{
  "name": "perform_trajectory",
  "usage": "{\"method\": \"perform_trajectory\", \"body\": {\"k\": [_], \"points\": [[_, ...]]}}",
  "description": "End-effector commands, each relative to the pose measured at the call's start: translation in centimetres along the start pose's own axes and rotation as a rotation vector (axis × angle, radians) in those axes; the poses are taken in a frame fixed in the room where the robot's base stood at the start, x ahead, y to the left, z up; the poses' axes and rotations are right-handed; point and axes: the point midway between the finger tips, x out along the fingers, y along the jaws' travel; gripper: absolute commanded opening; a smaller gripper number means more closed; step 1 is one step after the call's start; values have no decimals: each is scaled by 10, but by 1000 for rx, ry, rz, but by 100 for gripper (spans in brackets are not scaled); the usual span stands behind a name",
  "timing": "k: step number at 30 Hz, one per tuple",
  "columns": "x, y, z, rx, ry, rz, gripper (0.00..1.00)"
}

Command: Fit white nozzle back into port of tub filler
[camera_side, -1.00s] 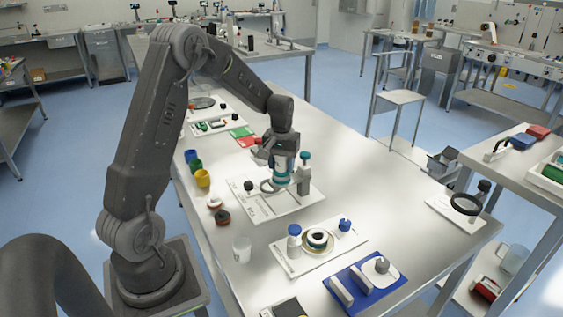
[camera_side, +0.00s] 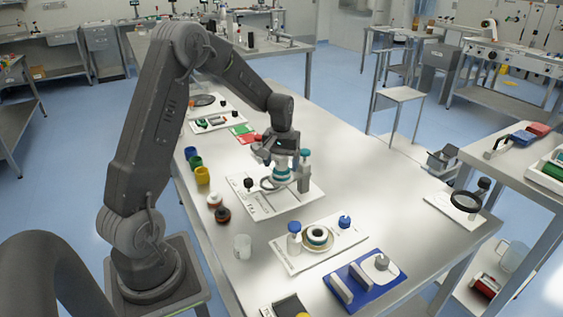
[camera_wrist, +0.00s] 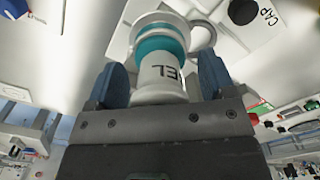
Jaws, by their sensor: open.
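A white nozzle with a teal band (camera_wrist: 160,42), marked with dark letters, stands between my gripper's fingers in the wrist view. My gripper (camera_wrist: 164,82) is open, its two blue finger pads on either side of the nozzle; contact is not clear. In the side view, my gripper (camera_side: 281,152) is low over a white board (camera_side: 248,207), and the teal-banded piece (camera_side: 281,172) shows beneath it. A grey post with a teal top (camera_side: 304,172) stands just right of it. I cannot make out the port; my gripper and the nozzle hide that area.
In front lies a white board with a blue-capped bottle (camera_side: 294,240) and a ringed disc (camera_side: 318,238). A blue tray (camera_side: 365,282) is nearer. Coloured cups (camera_side: 203,176) and a clear beaker (camera_side: 242,247) line the left edge. The table's right side is mostly clear.

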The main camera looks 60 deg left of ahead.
Motion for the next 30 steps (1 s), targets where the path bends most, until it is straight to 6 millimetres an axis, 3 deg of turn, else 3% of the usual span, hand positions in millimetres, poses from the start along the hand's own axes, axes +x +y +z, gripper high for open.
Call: {"method": "perform_trajectory", "body": {"k": [7,21,30], "points": [[-15,0,-1,0,3,1,76],[-112,0,0,0,5,1,76],[-138,0,0,0,1,0,76]]}}
